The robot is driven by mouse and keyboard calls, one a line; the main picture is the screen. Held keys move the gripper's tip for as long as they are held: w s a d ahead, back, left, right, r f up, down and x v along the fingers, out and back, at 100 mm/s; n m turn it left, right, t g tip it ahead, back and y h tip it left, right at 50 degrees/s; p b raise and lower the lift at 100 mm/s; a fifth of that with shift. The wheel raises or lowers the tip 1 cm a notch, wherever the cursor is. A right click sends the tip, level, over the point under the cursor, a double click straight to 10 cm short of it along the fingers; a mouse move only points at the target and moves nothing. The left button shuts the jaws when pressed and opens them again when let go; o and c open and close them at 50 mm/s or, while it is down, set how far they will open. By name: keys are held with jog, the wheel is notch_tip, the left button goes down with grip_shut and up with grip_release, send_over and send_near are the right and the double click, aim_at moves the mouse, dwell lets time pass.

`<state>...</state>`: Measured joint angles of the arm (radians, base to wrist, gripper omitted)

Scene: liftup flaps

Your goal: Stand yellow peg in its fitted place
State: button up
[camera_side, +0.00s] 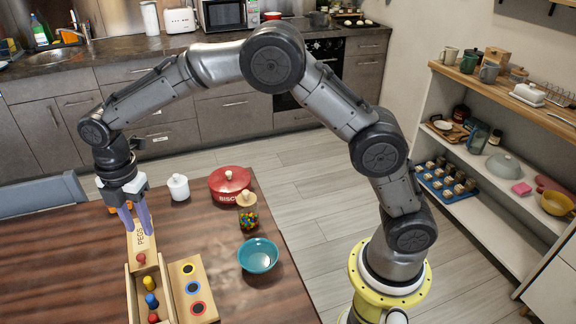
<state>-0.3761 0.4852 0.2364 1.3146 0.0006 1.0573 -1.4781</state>
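The yellow peg (149,283) lies in an open wooden box (131,297) at the table's front left, between a red peg (141,259) and a blue peg (151,301). Another red peg (153,318) is at the lower frame edge. A wooden board (179,291) lies right of the box. It has three dark holes, ringed in yellow (187,269), blue (192,288) and red (197,307). My gripper (137,231) points down near the box's far end, over the panel marked PEGS (148,242). Its purple fingers are apart, with no peg visible between them.
A teal bowl (258,256), a jar of coloured sweets (248,213), a red biscuit pot (229,184) and a white jar (179,188) stand right of and behind the board. An orange object (112,209) is partly hidden behind my gripper. The table's left side is clear.

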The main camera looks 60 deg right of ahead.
jog(key=s+d+r+m+t, duration=0.3)
jog(key=s+d+r+m, duration=0.7)
jog(key=s+d+r, duration=0.35)
jog(key=s+d+f+m+t, duration=0.1)
jog(key=s+d+m, duration=0.1)
jog(key=s+m, duration=0.3)
jog(key=s+d+f+m+t, duration=0.1)
jog(key=s+d+m, duration=0.2)
jog(key=s, duration=0.9)
jog(key=m, duration=0.3)
jog(key=shift+s+d, duration=0.2)
jog(key=shift+s, duration=0.2)
